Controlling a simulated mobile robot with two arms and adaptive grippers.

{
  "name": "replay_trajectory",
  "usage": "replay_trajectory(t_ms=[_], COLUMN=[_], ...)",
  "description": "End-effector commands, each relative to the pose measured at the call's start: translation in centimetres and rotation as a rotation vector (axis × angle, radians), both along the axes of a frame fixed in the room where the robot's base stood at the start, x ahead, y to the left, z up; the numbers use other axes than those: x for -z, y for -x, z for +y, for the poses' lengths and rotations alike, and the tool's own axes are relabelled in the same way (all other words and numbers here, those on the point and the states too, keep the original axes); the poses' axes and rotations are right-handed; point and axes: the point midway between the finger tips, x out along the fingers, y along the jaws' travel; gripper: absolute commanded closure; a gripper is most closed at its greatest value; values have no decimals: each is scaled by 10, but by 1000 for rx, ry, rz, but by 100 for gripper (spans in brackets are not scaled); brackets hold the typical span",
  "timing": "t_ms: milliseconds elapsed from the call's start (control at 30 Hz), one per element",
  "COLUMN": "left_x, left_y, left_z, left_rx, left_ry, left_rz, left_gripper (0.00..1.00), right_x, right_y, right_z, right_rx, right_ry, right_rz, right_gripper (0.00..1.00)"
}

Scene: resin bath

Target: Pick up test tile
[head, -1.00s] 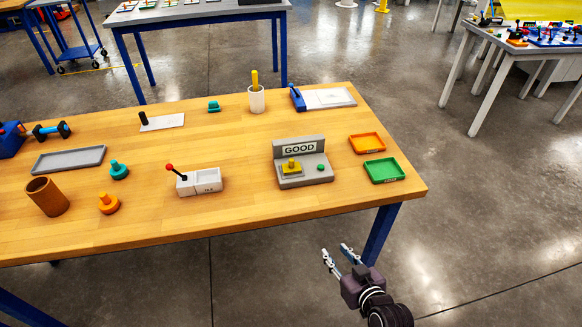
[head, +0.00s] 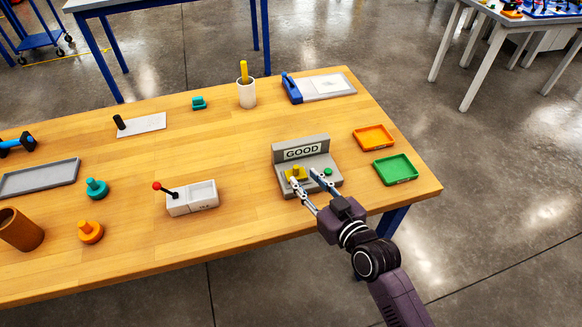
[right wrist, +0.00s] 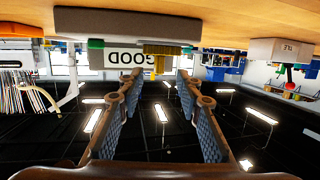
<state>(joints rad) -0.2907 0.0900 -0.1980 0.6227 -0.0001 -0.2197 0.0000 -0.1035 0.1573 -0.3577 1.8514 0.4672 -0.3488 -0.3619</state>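The test tile appears to be the yellow piece with a raised knob (head: 299,171) on the grey stand marked GOOD (head: 302,142). In the right wrist view, which is upside down, the yellow piece (right wrist: 167,48) hangs in front of the sign, between and beyond the fingers. My right gripper (head: 302,176) is open, with its fingertips at the front of the stand and partly covering the yellow piece. In the right wrist view the gripper (right wrist: 156,82) has nothing between its fingers. My left gripper is not in view.
A green button (head: 328,171) sits on the stand near the right finger. Green (head: 397,169) and orange (head: 373,137) trays lie to the right. A white box with a red-knobbed lever (head: 192,198) stands to the left. The wooden table (head: 245,150) has clear room between them.

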Motion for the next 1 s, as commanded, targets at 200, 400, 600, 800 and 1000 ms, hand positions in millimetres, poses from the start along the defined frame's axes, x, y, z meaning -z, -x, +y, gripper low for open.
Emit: replay_trajectory(t_ms=[200, 400, 600, 800, 1000], left_x=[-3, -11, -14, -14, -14], left_y=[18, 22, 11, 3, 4], left_z=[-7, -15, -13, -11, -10], left_rx=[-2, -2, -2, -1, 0], left_ry=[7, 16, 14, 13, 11], left_rz=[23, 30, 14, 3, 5], left_gripper=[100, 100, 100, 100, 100], right_x=[2, 4, 10, 12, 12], right_y=[-17, -38, -55, -59, -59], right_z=[10, 20, 29, 32, 32], right_rx=[0, 0, 0, 0, 0], right_ry=[-2, -1, -1, -1, -1], right_rz=[-1, 0, 0, 0, 0], right_gripper=[67, 67, 67, 67, 74])
